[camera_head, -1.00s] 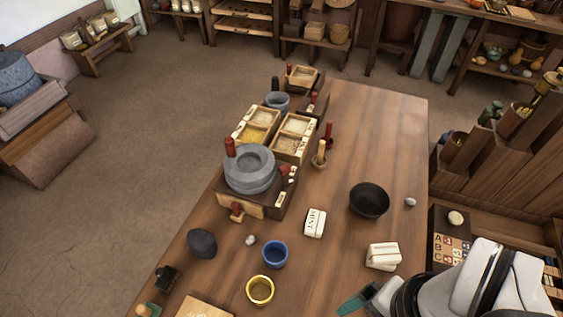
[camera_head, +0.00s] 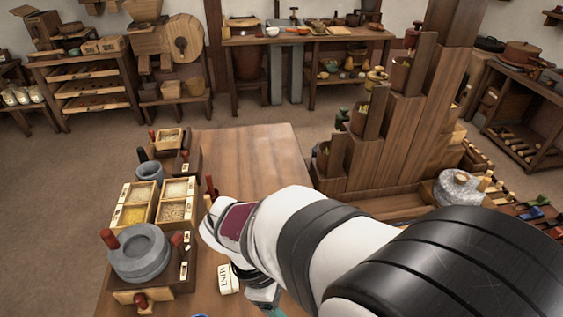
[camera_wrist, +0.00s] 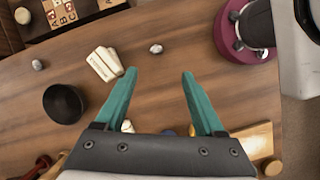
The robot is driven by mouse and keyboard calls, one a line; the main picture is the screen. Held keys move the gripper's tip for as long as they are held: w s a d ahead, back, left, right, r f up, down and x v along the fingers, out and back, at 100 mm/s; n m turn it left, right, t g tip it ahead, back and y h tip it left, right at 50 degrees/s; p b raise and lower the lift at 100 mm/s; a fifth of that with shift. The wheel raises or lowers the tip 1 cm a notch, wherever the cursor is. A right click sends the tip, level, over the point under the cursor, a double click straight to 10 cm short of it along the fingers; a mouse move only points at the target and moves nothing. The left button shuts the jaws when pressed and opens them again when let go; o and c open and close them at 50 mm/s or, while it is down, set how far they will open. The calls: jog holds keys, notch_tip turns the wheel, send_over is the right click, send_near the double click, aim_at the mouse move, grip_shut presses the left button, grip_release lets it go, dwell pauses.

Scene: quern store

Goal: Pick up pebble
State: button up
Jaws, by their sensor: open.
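In the wrist view my gripper (camera_wrist: 161,73) is open and empty above the wooden table, its two teal fingers spread wide. A small pale grey pebble (camera_wrist: 155,48) lies on the table just beyond the gap between the fingertips. A second grey pebble (camera_wrist: 37,64) lies at the left, near the dark bowl. Another small white thing (camera_wrist: 127,126) shows low between the fingers, partly hidden by the gripper; I cannot tell what it is. In the head view my arm hides the pebbles, and only a bit of teal finger shows at the bottom edge.
A white packet (camera_wrist: 104,64) lies left of the near pebble, by a black bowl (camera_wrist: 64,103). A lettered board (camera_wrist: 65,14) is at the top left. In the head view, a stone quern (camera_head: 139,253), a MINT packet (camera_head: 228,279) and grain boxes stand on the left side.

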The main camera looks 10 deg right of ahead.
jog(key=d+f, duration=0.1)
jog(key=f, duration=0.4)
jog(key=d+f+n, duration=0.1)
jog(key=d+f, duration=0.1)
jog(key=f, duration=0.3)
jog(key=d+f+n, duration=0.1)
jog(key=f, duration=0.5)
jog(key=shift+s+d+h, duration=0.25)
jog(key=shift+d+h, duration=0.05)
jog(key=shift+r, duration=0.1)
grip_shut()
